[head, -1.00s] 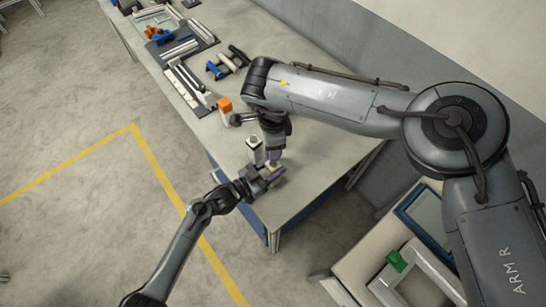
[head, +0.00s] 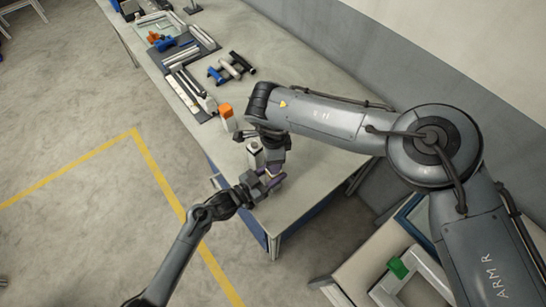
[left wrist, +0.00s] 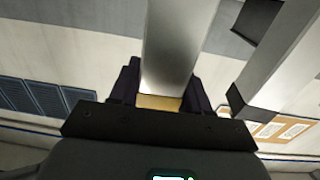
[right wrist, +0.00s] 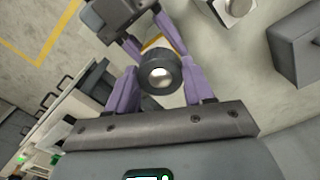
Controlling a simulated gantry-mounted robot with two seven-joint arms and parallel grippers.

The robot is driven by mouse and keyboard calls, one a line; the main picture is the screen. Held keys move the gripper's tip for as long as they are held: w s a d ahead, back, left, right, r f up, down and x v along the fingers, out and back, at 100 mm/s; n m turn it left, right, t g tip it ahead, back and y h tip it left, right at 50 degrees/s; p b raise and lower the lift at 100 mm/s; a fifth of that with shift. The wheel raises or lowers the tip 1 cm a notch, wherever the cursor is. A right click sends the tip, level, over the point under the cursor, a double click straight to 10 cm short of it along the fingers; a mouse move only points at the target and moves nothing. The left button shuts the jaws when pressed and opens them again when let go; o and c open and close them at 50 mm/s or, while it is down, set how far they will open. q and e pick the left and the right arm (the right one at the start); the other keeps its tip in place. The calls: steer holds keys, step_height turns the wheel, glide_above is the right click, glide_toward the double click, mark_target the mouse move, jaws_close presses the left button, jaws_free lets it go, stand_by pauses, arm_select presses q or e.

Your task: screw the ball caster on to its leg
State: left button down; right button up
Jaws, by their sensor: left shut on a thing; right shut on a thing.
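My left gripper (head: 268,186) is shut on the leg, a square metal tube that fills the middle of the left wrist view (left wrist: 178,45). My right gripper (right wrist: 158,80) is shut on the ball caster (right wrist: 160,76), a dark ring with a shiny silver ball, held between purple fingers. In the head view the right gripper (head: 273,170) is close above the left one, at the table's near corner. The left gripper's purple fingers also show beside the caster in the right wrist view. The joint between caster and leg is hidden, so I cannot tell whether they touch.
Another upright post (head: 255,153) stands close beside the grippers. An orange-topped block (head: 227,114) and blue and black clamp-like parts (head: 230,68) lie farther back on the table (head: 310,165). A side bench with a green piece (head: 398,267) is at lower right.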

steer(key=shift+f, duration=0.7)
steer(key=shift+f, duration=0.55)
stand_by(0.3)
